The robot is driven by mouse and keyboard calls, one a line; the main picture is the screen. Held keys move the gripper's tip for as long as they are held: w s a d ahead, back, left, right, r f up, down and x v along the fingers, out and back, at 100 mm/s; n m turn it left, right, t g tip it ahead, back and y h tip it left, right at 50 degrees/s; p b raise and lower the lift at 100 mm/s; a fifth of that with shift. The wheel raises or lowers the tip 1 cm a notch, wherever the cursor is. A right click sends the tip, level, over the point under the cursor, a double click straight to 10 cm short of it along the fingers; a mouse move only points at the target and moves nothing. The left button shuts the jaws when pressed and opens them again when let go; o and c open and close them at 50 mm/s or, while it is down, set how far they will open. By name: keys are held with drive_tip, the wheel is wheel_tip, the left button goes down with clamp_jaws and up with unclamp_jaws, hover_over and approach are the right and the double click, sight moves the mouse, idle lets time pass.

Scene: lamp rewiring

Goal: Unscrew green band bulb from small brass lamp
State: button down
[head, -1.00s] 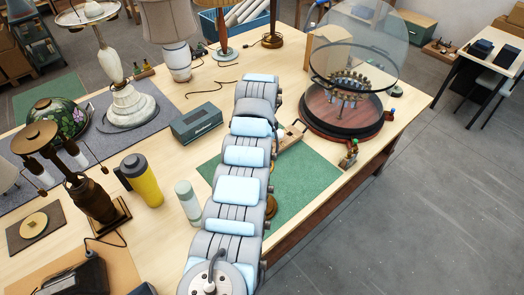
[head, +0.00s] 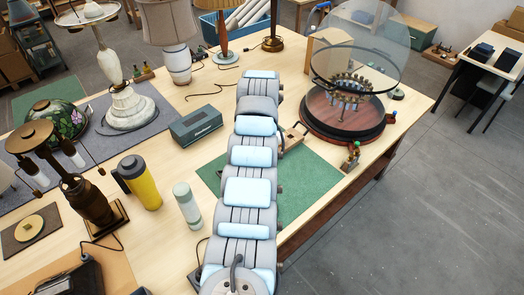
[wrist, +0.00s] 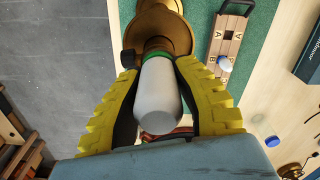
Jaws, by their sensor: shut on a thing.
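In the wrist view, a white bulb (wrist: 160,97) with a green band (wrist: 157,55) at its neck sits at the socket of the small brass lamp (wrist: 163,22). My gripper (wrist: 159,72) has its yellow fingers on both sides of the bulb, shut on it. The bulb's neck meets the lamp's dark socket; I cannot tell how far it is threaded in. In the head view my arm hides the lamp, bulb and gripper.
A green mat (head: 309,185) lies under the work area. A wooden block with lettered slots (wrist: 223,50) lies beside the lamp. A glass dome on a round base (head: 342,118) stands at the right. A yellow flask (head: 141,184) and pale bottle (head: 187,205) stand left of my arm.

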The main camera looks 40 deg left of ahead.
drive_tip(key=n+b, duration=0.2)
drive_tip(key=n, duration=0.2)
drive_tip(key=shift+f, duration=0.15)
drive_tip(key=shift+s+n, duration=0.1)
drive_tip(key=shift+n, duration=1)
drive_tip(key=shift+b, duration=0.35)
drive_tip(key=shift+n+b, duration=0.3)
drive_tip(key=shift+n, duration=0.2)
drive_tip(key=n+b, duration=0.1)
drive_tip(key=n, duration=0.2)
drive_tip(key=shift+a, duration=0.1)
drive_tip(key=n, duration=0.4)
drive_tip(key=shift+s, duration=0.1)
